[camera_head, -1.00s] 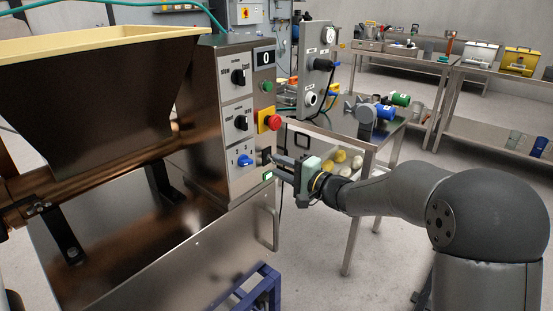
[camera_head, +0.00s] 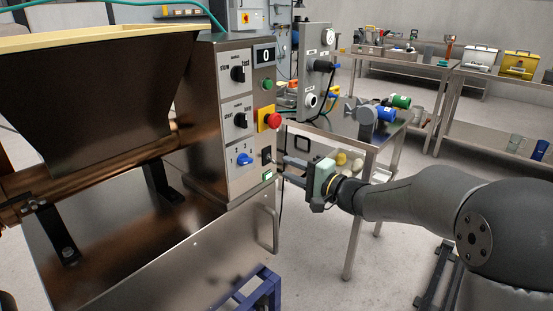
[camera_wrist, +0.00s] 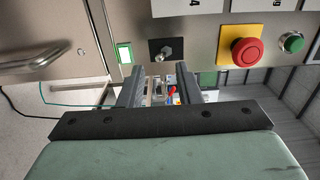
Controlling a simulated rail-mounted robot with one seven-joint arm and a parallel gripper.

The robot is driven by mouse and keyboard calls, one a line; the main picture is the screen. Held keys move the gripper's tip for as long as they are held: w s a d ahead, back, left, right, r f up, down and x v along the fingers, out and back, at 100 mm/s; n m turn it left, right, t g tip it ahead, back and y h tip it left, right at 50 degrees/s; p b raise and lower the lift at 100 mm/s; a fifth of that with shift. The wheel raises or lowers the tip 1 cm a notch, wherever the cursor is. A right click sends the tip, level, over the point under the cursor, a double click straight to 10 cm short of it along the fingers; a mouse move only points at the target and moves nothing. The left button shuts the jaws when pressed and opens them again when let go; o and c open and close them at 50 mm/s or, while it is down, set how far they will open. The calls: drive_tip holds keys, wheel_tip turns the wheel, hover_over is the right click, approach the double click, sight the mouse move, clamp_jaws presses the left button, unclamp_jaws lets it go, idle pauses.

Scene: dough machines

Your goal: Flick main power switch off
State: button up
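A small metal toggle switch on a black plate (camera_head: 266,155) sits low on the side face of the steel machine's control box. It also shows in the wrist view (camera_wrist: 166,50), just beyond my fingers; its lever position is hard to tell. A lit green rectangular indicator (camera_head: 267,176) is below the toggle in the head view. My gripper (camera_head: 281,166) is to the right of the toggle, pointing at the panel. In the wrist view my gripper (camera_wrist: 160,78) is open, with a clear gap between its fingers. It appears apart from the toggle and holds nothing.
A red emergency stop (camera_head: 273,120) on a yellow plate and a green button (camera_head: 266,85) are above the toggle. A blue knob (camera_head: 244,159) is on the adjoining face. A door handle (camera_head: 271,228) protrudes below. A steel table (camera_head: 372,150) stands behind my gripper.

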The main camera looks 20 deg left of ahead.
drive_tip(key=shift+b+v, duration=0.55)
drive_tip(key=shift+v, duration=1.05)
drive_tip(key=p+v, duration=0.1)
drive_tip(key=v, duration=1.6)
drive_tip(key=shift+s+d, duration=0.2)
